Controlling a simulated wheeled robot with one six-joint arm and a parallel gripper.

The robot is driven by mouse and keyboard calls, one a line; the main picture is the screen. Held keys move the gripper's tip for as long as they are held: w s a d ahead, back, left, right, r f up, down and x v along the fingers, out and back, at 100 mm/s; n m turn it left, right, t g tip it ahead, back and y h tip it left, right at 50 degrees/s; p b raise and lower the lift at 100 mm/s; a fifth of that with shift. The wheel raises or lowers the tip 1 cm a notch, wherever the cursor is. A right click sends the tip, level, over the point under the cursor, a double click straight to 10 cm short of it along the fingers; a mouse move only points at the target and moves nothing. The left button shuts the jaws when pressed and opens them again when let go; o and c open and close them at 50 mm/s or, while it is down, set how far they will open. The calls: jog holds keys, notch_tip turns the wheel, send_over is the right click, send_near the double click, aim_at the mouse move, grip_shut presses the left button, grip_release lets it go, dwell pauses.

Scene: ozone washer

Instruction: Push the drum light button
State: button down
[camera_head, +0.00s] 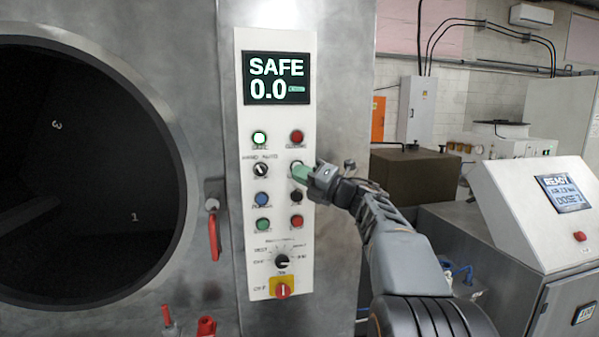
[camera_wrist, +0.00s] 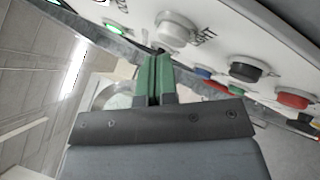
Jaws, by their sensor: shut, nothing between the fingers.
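The white control panel (camera_head: 275,215) stands upright on the steel machine front. In the wrist view a pale round button (camera_wrist: 178,26) has a partly readable label ending like "LIGHT". In the head view the matching spot, right column second row, is mostly hidden behind my fingertips. My gripper (camera_head: 298,173) has green fingers, pressed together and empty, pointing at that spot. In the wrist view the fingertips (camera_wrist: 157,54) are at the lower left edge of the pale button. I cannot tell whether they touch it.
A lit green button (camera_head: 260,138) and red button (camera_head: 297,137) sit above. A selector knob (camera_head: 261,170) is left, and a black button (camera_head: 296,194) is just below. The round drum opening (camera_head: 80,180) and red handle (camera_head: 214,236) are farther left.

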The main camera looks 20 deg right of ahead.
jog(key=shift+s+a, duration=0.1)
jog(key=shift+s, duration=0.4)
jog(key=s+a+b, duration=0.1)
jog(key=s+b, duration=0.3)
jog(key=s, duration=0.2)
jog(key=shift+a, duration=0.1)
dwell(0.6)
